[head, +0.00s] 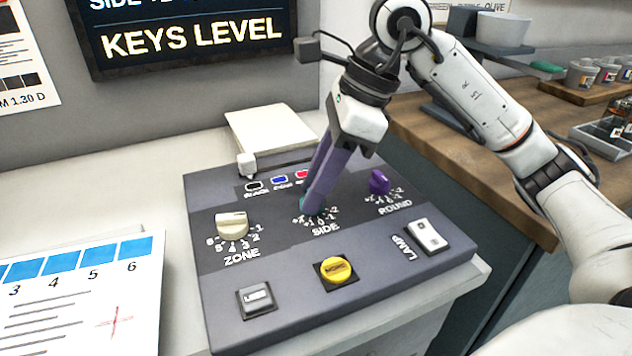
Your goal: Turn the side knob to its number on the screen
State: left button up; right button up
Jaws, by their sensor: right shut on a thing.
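My right gripper (318,200) reaches down onto the control panel (400,270) with its purple fingers shut on the side knob (312,210). Only a little teal of the knob shows between and beside the fingertips. Its pointer is hidden, so I cannot tell its setting. White scale marks and the word SIDE lie just in front of it. The dark screen (190,40) at the top reads KEYS LEVEL. A line above starts with SIDE, but the picture's edge cuts it and its number is unclear. My left gripper is out of view.
A cream zone knob (232,224) stands left of the fingers and a purple round knob (379,182) to the right. A yellow button (336,270), a lamp switch (427,235) and a grey switch (257,298) lie in front. A printed sheet (90,310) is at lower left.

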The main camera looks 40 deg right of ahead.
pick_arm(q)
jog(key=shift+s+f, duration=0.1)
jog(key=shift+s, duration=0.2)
pick_arm(e)
jog(key=shift+m+t, duration=0.3)
jog(key=shift+m, duration=0.5)
jog(key=o, duration=1.1)
jog(key=shift+c, duration=0.2)
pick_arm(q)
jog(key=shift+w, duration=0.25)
pick_arm(e)
jog(key=shift+r, duration=0.1)
